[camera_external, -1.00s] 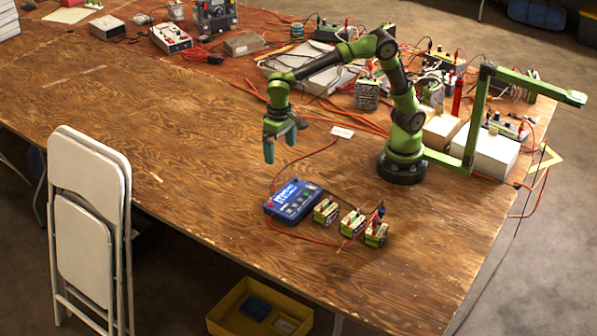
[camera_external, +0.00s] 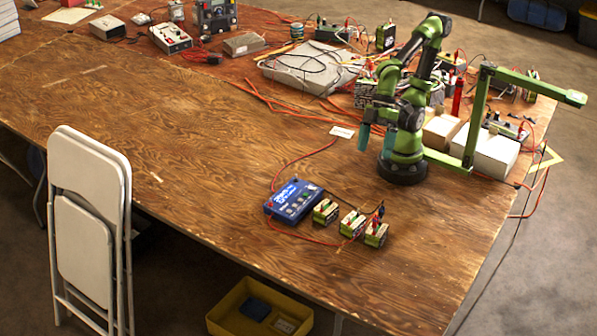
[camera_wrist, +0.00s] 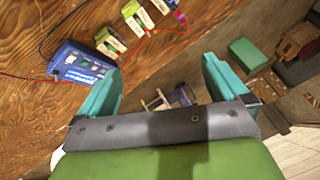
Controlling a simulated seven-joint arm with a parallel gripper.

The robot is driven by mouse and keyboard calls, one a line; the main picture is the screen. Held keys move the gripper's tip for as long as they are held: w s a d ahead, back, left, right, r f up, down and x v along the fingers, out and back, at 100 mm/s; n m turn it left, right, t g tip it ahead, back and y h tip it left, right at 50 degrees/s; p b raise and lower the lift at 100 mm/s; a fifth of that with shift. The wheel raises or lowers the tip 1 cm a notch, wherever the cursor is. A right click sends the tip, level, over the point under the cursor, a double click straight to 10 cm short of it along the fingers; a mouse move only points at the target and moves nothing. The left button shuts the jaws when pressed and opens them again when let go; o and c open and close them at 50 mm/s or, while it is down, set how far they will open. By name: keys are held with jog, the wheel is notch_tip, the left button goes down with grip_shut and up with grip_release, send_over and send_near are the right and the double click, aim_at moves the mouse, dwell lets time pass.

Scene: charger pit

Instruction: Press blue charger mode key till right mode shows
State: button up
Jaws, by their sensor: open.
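The blue charger (camera_external: 291,203) lies flat on the wooden table, left of and in front of my arm. The charger also shows at the left of the wrist view (camera_wrist: 74,69), partly overlapped by a finger. My gripper (camera_external: 377,143) is open and empty, above the table near my base. It is well away from the charger, behind and to the right of it. Both teal fingers show spread apart in the wrist view (camera_wrist: 162,78).
Several small battery packs (camera_external: 352,223) sit in a row right of the charger, wired with red and black leads. A white card (camera_external: 342,132) lies behind it. Cluttered instruments and boxes (camera_external: 497,155) fill the back and right. The table left of the charger is clear.

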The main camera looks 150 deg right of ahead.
jog(key=shift+s+a+r+n+t+y, duration=0.15)
jog(key=shift+s+a+r+n+t, duration=0.15)
jog(key=shift+s+a, duration=0.3)
jog(key=shift+s+a+r+n+t+y, duration=0.2)
jog(key=shift+s+a+r+n, duration=0.2)
jog(key=shift+a, duration=0.2)
jog(key=shift+c, duration=0.5)
grip_shut()
dwell(0.3)
